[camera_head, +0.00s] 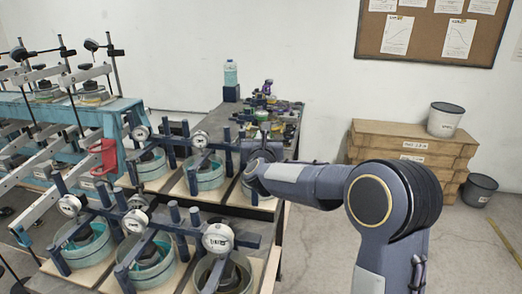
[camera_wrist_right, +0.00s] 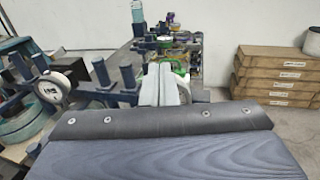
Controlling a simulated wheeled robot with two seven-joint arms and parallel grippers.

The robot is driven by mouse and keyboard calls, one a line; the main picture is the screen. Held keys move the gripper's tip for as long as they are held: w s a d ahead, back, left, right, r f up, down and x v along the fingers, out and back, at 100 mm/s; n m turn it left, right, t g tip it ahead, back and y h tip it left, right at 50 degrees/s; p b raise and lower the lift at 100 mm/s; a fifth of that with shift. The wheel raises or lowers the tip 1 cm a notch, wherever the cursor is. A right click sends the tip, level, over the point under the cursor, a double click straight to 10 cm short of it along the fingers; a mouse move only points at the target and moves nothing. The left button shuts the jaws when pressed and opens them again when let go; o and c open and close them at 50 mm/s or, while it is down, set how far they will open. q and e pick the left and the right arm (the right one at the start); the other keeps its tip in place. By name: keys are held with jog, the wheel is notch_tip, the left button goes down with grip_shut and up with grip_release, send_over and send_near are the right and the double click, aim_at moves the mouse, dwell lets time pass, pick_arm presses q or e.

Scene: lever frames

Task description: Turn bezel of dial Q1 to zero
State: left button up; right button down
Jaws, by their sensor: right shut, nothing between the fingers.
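Several round white-faced dial gauges hang on dark blue frames over teal ring pots. In the head view they include a front right dial (camera_head: 217,238), a front middle dial (camera_head: 135,222), a front left dial (camera_head: 69,204), a back left dial (camera_head: 140,132) and a back middle dial (camera_head: 200,139). I cannot read which is Q1. My right gripper (camera_wrist_right: 160,72) is shut and empty, pointing away over the back right of the frames. In the right wrist view one dial (camera_wrist_right: 53,90) is left of the fingers, apart from them. My left gripper is out of view.
A teal bench (camera_head: 80,108) with lever arms stands at left. A dark table (camera_head: 220,112) with bottle and small items runs behind. Wooden boxes (camera_head: 400,150) and buckets (camera_head: 446,119) are at right, with open floor before them.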

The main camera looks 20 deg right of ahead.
jog(key=shift+w, duration=0.15)
jog(key=shift+d+f+b, duration=0.1)
jog(key=shift+f+b, duration=0.4)
jog(key=shift+b, duration=0.3)
dwell(0.9)
jog(key=shift+d+f+b, duration=0.2)
jog(key=shift+b, duration=2.25)
jog(key=shift+r, duration=0.15)
jog(key=r+b+v, duration=0.1)
jog(key=b+v, duration=0.1)
jog(key=v, duration=0.4)
